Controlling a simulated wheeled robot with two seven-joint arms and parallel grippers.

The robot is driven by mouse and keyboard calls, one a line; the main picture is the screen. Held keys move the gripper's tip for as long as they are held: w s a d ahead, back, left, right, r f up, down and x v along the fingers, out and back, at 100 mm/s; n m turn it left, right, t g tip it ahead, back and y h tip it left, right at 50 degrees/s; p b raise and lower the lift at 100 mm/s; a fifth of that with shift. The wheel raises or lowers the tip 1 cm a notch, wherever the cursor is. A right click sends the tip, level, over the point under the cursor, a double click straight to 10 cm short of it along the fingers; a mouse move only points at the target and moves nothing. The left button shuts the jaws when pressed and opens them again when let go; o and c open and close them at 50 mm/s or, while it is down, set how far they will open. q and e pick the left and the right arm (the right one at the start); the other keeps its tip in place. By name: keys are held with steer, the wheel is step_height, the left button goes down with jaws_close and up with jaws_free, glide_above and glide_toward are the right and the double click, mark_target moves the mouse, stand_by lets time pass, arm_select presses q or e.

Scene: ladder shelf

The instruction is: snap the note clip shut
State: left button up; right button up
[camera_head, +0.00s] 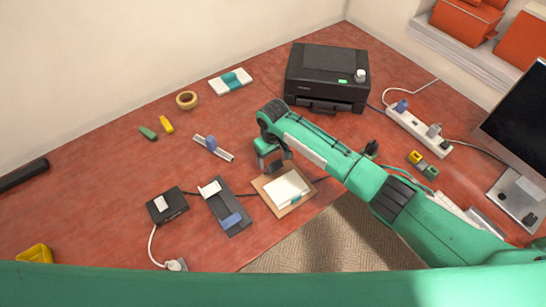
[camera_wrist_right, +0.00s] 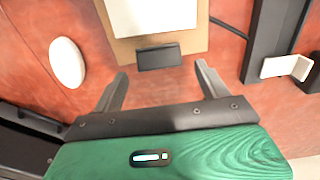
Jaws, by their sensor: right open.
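The note clip (camera_wrist_right: 158,57) is a dark block at the near edge of a brown board (camera_wrist_right: 124,46) with white paper (camera_wrist_right: 154,14) on it, in the right wrist view. In the head view the board (camera_head: 268,197) lies flat on the red desk, and my gripper partly hides its clip end. My right gripper (camera_wrist_right: 161,72) is open and empty, its fingertips either side of the clip and a little short of it. It also shows in the head view (camera_head: 274,162), above the board's far edge. I cannot tell the clip's lid angle. My left gripper is out of view.
A black printer (camera_head: 327,72) stands at the back. A dark tray (camera_head: 227,207) and a black box (camera_head: 166,206) lie left of the board. A power strip (camera_head: 418,131) and monitor (camera_head: 520,130) are at right. A white oval object (camera_wrist_right: 67,62) lies near the gripper.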

steer(key=shift+f, duration=1)
